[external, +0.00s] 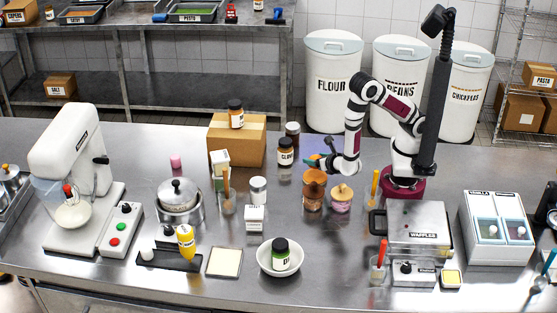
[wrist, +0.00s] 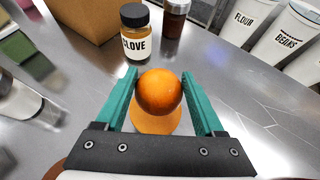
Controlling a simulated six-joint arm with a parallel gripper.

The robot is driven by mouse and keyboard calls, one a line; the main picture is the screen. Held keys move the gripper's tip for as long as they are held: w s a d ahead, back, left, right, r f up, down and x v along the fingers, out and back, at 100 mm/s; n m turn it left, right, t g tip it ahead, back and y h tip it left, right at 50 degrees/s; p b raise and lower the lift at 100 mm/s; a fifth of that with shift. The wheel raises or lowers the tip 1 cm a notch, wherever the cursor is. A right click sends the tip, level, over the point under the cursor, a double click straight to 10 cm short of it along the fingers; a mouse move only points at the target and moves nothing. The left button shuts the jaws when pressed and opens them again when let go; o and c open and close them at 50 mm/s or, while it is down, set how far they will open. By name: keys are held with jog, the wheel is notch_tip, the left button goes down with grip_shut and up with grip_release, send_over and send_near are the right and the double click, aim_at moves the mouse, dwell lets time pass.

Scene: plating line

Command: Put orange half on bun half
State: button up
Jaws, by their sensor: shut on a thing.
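A round, glossy orange thing (wrist: 160,92), which looks like the orange half, sits between the teal fingers of my gripper (wrist: 160,97) in the wrist view. The fingers are shut on its sides. A flatter orange shape shows just below it; I cannot tell whether this is part of it or a reflection. I cannot pick out the bun half with certainty; a tan rounded thing (external: 343,191) sits on a pink-banded container, right of my gripper.
The clove jar (wrist: 136,35) and a dark jar (wrist: 174,18) stand just beyond my fingers. The brown container (external: 314,190) stands close in front of my gripper. A cardboard box (external: 237,140) is further left. The wrist view shows bare table at right.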

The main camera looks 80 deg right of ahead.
aim_at(315, 174)
jog(key=shift+f, duration=2)
jog(key=shift+f, duration=0.1)
